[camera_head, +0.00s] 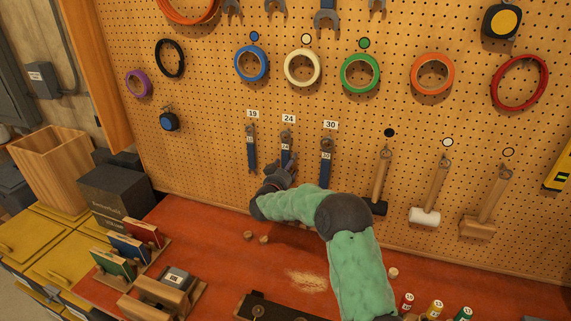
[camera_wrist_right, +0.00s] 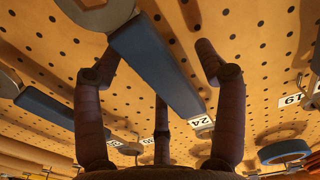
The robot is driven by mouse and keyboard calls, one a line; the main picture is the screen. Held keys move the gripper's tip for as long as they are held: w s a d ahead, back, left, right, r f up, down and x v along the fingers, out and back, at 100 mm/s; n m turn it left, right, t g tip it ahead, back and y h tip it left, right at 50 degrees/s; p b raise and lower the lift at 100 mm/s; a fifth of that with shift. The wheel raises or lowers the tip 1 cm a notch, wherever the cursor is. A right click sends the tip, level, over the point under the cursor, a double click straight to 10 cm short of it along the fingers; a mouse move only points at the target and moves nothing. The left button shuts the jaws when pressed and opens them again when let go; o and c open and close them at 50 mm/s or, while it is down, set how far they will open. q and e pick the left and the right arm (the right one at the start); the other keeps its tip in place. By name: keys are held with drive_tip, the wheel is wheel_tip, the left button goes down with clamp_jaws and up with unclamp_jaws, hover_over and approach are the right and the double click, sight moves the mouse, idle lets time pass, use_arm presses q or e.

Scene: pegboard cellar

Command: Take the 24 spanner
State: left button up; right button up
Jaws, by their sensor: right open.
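In the right wrist view, the blue handle of the spanner (camera_wrist_right: 158,65) runs between the spread dark fingers of my right gripper (camera_wrist_right: 152,58). The fingers are open, with gaps on both sides of the handle. The 19 spanner (camera_head: 251,150) hangs to the left and the 30 spanner (camera_head: 327,165) to the right. My left gripper is not in view.
Mallets (camera_head: 426,216) hang to the right, and tape rings (camera_head: 303,68) hang above the spanners. The red bench (camera_head: 220,235) below holds small wooden pieces (camera_head: 249,235), a book rack at the left and small bottles (camera_head: 437,308) at the front right.

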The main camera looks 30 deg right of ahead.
drive_tip(key=shift+c, duration=0.3)
clamp_jaws()
drive_tip(key=shift+r, duration=0.15)
drive_tip(key=shift+r, duration=0.6)
drive_tip(key=v, duration=1.8)
drive_tip(key=c, duration=0.7)
unclamp_jaws()
clamp_jaws()
